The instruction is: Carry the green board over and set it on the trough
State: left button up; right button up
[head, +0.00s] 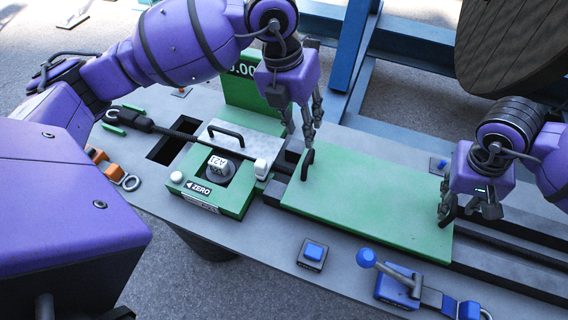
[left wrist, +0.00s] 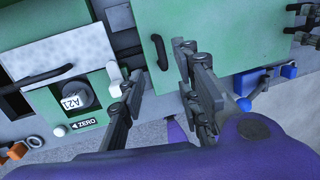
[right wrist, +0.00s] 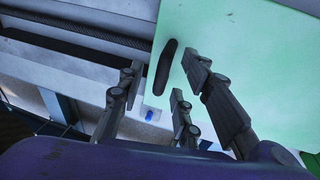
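The green board (head: 375,190) lies flat over the dark-railed trough (head: 522,238), covering its middle stretch. It has a black handle at each end. My left gripper (head: 301,135) is open above the left handle (head: 307,165); in the left wrist view its fingers are spread with this handle (left wrist: 158,52) between and beyond them. My right gripper (head: 465,208) is at the board's right end. In the right wrist view its fingers (right wrist: 163,80) are spread on either side of the right handle (right wrist: 166,67). Neither gripper visibly grips a handle.
A green scale (head: 208,188) with a weight marked A21 stands left of the board. A blue button box (head: 313,253) and a blue lever (head: 390,275) are along the front edge. A large wooden reel (head: 515,45) stands at the back right.

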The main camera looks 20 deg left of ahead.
jog(key=shift+a+r, duration=0.1)
jog(key=shift+r, duration=0.3)
pick_arm(q)
jog(key=shift+v, duration=0.8)
pick_arm(e)
jog(key=v, duration=1.1)
jog(key=shift+r, duration=0.1)
